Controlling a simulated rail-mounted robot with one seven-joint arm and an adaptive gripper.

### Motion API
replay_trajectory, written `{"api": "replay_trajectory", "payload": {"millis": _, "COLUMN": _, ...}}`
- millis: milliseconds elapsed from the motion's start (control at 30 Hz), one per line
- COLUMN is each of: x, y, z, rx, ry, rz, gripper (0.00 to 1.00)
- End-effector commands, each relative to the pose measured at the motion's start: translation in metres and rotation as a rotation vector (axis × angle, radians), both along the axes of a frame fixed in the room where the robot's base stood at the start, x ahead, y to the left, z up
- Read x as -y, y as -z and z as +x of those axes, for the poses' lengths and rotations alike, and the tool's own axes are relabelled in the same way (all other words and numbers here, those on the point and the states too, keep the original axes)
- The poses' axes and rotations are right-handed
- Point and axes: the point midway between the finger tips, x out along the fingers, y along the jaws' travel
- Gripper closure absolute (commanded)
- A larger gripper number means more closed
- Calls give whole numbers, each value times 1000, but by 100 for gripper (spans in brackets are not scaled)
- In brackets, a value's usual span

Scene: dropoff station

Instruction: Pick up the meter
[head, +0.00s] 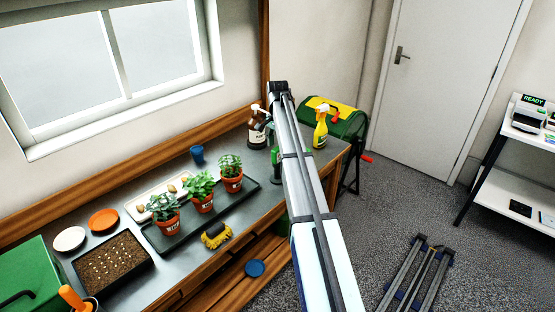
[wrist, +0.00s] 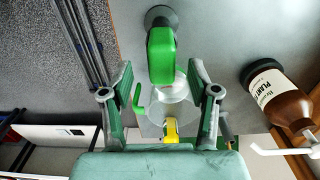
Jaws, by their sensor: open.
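A green upright body on a round dark base, apparently the meter (wrist: 161,55), stands on the grey bench in the wrist view. My gripper (wrist: 160,92) has its two fingers spread, one on each side in the picture. The green body lies between and slightly above the fingertips in that view, with no visible contact. In the head view my arm covers much of this area. A green patch shows at the arm's left edge, but I cannot tell whether it is the meter or my gripper.
A brown bottle (head: 257,127) stands left of my arm, close to the right finger in the wrist view (wrist: 285,101). A yellow spray bottle (head: 320,129) stands to its right.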

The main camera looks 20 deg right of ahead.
Motion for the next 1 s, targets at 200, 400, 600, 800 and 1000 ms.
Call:
{"api": "replay_trajectory", "payload": {"millis": 200, "x": 0, "y": 9, "z": 0, "rx": -2, "ry": 0, "rz": 0, "gripper": 40}}
{"api": "replay_trajectory", "payload": {"millis": 400, "x": 0, "y": 32, "z": 2, "rx": -3, "ry": 0, "rz": 1, "gripper": 40}}
{"api": "replay_trajectory", "payload": {"millis": 600, "x": 0, "y": 51, "z": 2, "rx": 0, "ry": 0, "rz": 0, "gripper": 40}}
{"api": "replay_trajectory", "payload": {"millis": 800, "x": 1, "y": 53, "z": 3, "rx": 0, "ry": 0, "rz": 0, "gripper": 40}}
{"api": "replay_trajectory", "payload": {"millis": 1000, "x": 0, "y": 53, "z": 3, "rx": 0, "ry": 0, "rz": 0, "gripper": 100}}
